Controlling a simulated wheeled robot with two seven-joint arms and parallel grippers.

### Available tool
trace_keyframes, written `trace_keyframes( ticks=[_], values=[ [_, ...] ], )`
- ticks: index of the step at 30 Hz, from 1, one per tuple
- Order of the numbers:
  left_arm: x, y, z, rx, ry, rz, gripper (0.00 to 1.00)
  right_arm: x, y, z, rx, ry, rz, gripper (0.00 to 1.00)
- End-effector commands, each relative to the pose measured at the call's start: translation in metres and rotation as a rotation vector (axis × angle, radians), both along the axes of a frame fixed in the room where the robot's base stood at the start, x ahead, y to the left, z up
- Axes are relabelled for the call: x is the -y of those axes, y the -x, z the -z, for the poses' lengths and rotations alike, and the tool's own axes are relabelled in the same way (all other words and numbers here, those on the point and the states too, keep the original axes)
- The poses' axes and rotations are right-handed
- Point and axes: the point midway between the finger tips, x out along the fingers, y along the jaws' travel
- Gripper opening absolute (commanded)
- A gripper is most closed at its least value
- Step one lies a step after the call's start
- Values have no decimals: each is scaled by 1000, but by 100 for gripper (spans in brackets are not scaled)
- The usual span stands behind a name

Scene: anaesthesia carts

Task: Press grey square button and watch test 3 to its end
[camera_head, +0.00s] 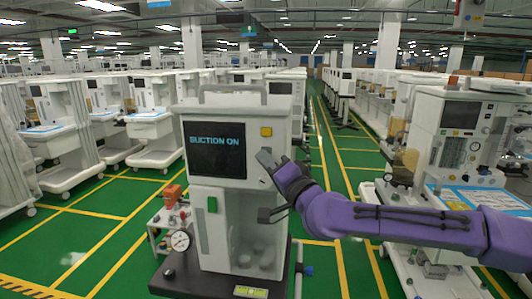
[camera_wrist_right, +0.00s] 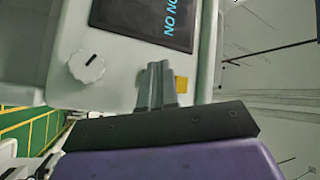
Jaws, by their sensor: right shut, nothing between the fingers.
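A white machine (camera_head: 243,103) stands in front of me. Its dark screen (camera_head: 216,150) reads "SUCTION ON" in blue; part of the screen (camera_wrist_right: 150,18) shows sideways in the right wrist view. A yellow square button (camera_head: 266,132) sits right of the screen and also shows in the right wrist view (camera_wrist_right: 181,84). My right gripper (camera_head: 265,158) is shut and empty, its fingertips at the front panel just below the yellow button. In the right wrist view the shut fingers (camera_wrist_right: 157,72) point at the panel; I cannot tell whether they touch. No grey square button is visible; the fingers cover part of the panel.
A white knob (camera_wrist_right: 86,66) is on the panel. A green part (camera_head: 212,204) is lower on the machine's front. A round gauge (camera_head: 180,240) stands at its lower left. Other carts (camera_head: 465,150) stand to the right, with green floor (camera_head: 338,160) between.

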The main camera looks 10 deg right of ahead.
Motion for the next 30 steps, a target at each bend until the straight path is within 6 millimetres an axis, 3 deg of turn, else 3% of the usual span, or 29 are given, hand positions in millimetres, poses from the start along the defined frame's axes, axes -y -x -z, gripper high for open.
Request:
trace_keyframes(
  ticks=[30],
  values=[
    [0, 0, 3, 0, 0, 0, 61, 4, -8, 0, 0, 0, 0, 0]
  ],
)
